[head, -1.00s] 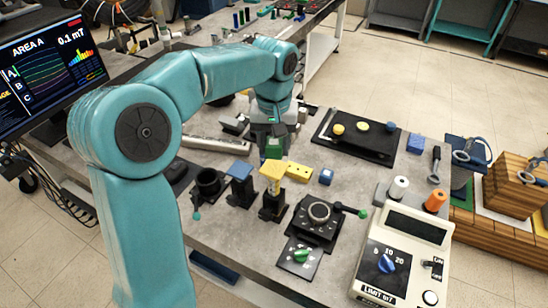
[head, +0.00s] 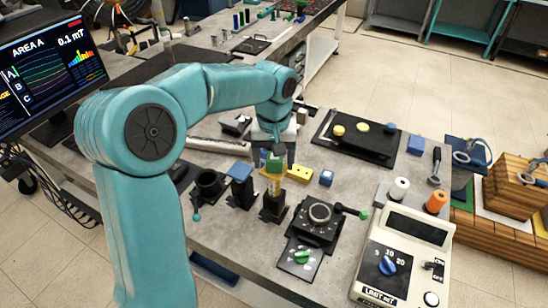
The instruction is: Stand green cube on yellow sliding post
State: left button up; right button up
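My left gripper (head: 275,156) comes down from above and is shut on the green cube (head: 274,166). The cube hangs in front of the yellow sliding post (head: 273,186), which has a yellow top and a black base. The cube and fingers cover most of the yellow top, so I cannot tell whether the cube touches it. My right gripper is not in view.
A blue-topped post (head: 239,171) and a black cup (head: 208,184) stand left of the yellow post. A yellow block (head: 299,173) and a blue cube (head: 326,178) lie to its right. A black dial device (head: 319,215) sits in front.

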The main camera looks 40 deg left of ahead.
pick_arm(q)
jog(key=shift+w+r, duration=0.1)
jog(key=shift+r, duration=0.3)
notch_tip(320, 180, up, 12)
jog(key=p, duration=0.1)
jog(key=shift+f, duration=0.2)
